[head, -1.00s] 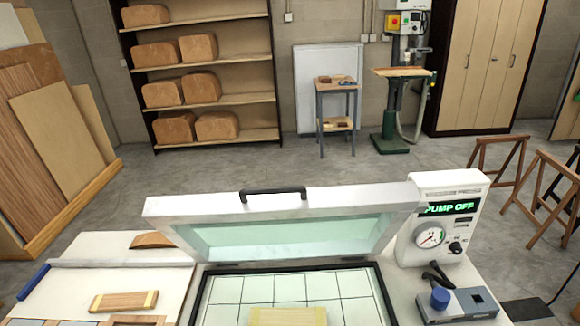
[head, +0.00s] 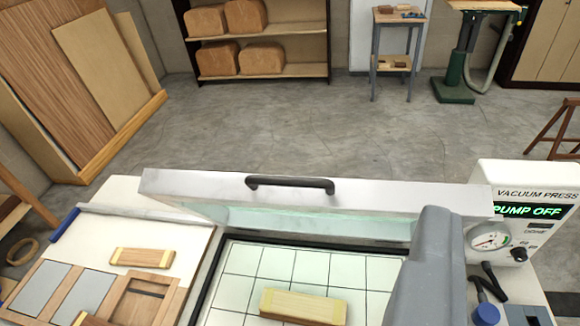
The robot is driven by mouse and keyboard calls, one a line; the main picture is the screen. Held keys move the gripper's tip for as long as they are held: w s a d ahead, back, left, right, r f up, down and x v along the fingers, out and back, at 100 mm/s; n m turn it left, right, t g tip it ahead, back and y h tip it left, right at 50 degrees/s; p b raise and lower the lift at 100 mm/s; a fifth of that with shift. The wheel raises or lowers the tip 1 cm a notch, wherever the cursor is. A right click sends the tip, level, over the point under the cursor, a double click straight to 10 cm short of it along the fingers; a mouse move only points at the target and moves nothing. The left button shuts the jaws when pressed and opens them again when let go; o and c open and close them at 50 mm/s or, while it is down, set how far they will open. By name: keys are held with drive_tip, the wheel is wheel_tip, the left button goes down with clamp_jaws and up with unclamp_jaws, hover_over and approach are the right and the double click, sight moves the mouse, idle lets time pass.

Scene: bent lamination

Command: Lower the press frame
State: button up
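The press frame (head: 370,194) is a pale hinged lid with a clear greenish sheet. It stands raised and tilted at the back of the press, with a black handle (head: 290,183) on its top edge. Below it is the gridded white press bed (head: 240,262) with a dark rim. A light wooden strip stack (head: 302,306) lies on the bed. A grey arm link of mine enters at the lower right and covers part of the frame and bed. My gripper itself does not show in this view.
A vacuum press control box (head: 525,215) reading PUMP OFF stands at the right. A wooden block (head: 142,257) and a tray with grey panels (head: 85,292) lie on the left worktop. Shelves, a small stand (head: 398,50) and sheet boards (head: 90,80) are behind, across clear floor.

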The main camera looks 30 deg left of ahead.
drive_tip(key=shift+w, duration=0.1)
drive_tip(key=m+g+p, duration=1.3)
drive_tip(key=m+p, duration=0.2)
drive_tip(key=p, duration=0.1)
hover_over(289, 179)
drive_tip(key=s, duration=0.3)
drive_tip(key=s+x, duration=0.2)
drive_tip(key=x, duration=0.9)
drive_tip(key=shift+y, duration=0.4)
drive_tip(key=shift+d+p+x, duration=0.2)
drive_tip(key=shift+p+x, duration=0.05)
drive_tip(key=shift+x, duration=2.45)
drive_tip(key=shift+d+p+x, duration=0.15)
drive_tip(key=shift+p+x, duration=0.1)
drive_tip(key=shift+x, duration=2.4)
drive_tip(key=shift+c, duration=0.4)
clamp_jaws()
